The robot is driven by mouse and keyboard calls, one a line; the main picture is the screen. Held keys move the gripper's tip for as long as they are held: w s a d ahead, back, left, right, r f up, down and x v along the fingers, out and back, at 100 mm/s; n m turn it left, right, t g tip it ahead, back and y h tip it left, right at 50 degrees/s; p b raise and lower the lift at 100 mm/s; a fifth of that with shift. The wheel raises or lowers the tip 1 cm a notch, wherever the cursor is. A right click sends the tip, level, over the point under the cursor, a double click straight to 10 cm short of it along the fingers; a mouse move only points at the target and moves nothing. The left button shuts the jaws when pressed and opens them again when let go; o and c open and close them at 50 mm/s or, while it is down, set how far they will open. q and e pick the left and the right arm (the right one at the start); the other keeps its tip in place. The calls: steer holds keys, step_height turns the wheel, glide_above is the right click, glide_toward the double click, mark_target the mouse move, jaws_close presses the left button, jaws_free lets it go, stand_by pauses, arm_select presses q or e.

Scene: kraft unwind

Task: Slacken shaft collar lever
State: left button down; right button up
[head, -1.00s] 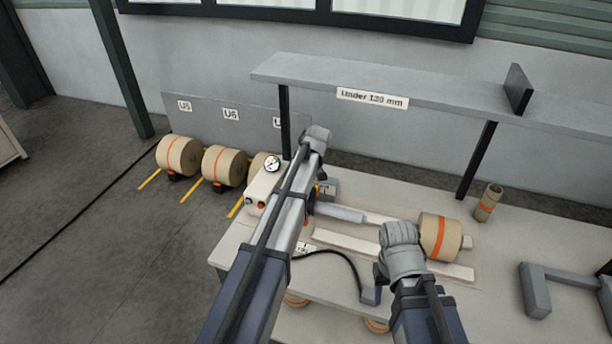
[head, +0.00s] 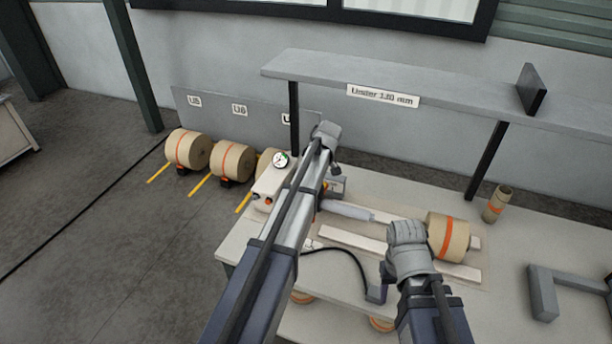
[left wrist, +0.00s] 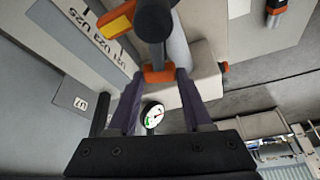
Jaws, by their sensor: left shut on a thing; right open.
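In the left wrist view, my left gripper (left wrist: 162,80) has its two dark fingers closed on an orange piece, apparently the collar lever (left wrist: 158,74). The piece lies across the fingertips, beside a grey shaft (left wrist: 179,48). A dark round knob (left wrist: 153,20) partly covers the view above it. In the head view my left arm hides the left gripper and the lever; a grey shaft (head: 348,210) shows to the right of the arm. My right gripper (head: 388,272) is open, pointing down over the bench, left of a brown roll with an orange band (head: 447,238).
A shelf (head: 340,82) on dark posts spans above the bench (head: 245,250). A black cable (head: 345,253) runs to a blue-grey block (head: 376,294) near my right gripper. A small brown tube (head: 497,204) stands at right, near a grey bracket (head: 543,293). Several rolls stand on the floor at left.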

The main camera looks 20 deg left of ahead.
arm_select(q)
steer(key=shift+c, duration=1.6)
jaws_free()
steer(key=shift+r, duration=0.1)
steer(key=p+v, duration=0.7)
steer(key=shift+d+r, duration=0.2)
steer(key=shift+r, duration=0.1)
steer(key=shift+f, duration=0.1)
